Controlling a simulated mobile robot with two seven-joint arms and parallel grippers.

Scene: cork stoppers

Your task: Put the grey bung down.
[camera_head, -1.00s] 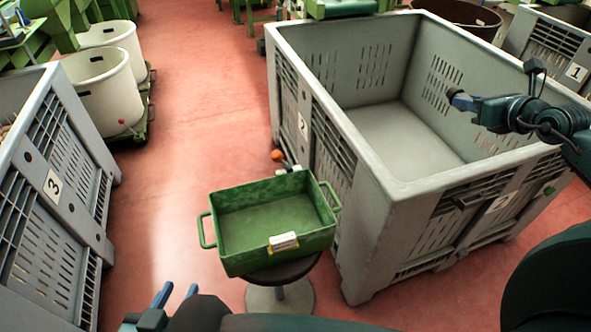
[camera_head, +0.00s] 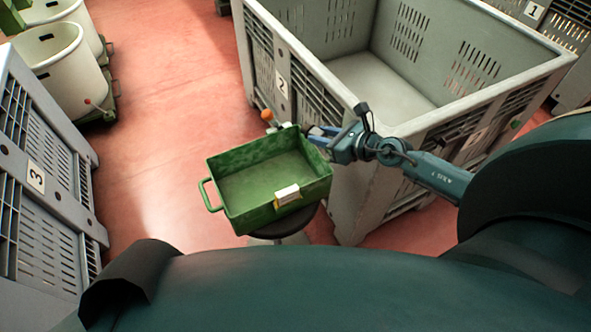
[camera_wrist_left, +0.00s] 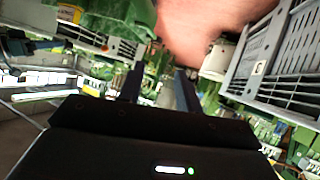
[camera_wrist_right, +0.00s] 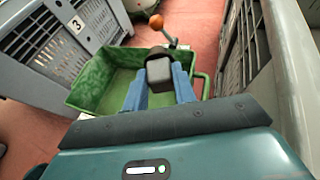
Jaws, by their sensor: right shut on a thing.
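My right gripper (camera_head: 318,131) is shut on the grey bung, at the far right corner of the green crate (camera_head: 213,188). In the right wrist view the dark grey bung (camera_wrist_right: 159,69) sits between the blue fingertips (camera_wrist_right: 160,88), with the crate (camera_wrist_right: 88,82) behind and below it. I cannot tell whether the bung is over the crate's inside or its rim. The crate's visible floor looks empty. My left gripper (camera_wrist_left: 160,88) shows only in its own wrist view, open with nothing between its fingers.
The crate stands on a dark round stool (camera_head: 285,226). An orange-knobbed lever (camera_head: 267,115) rises just behind the crate. A large grey bin marked 2 (camera_head: 340,95) stands close on the right, bin 3 (camera_head: 50,150) at left.

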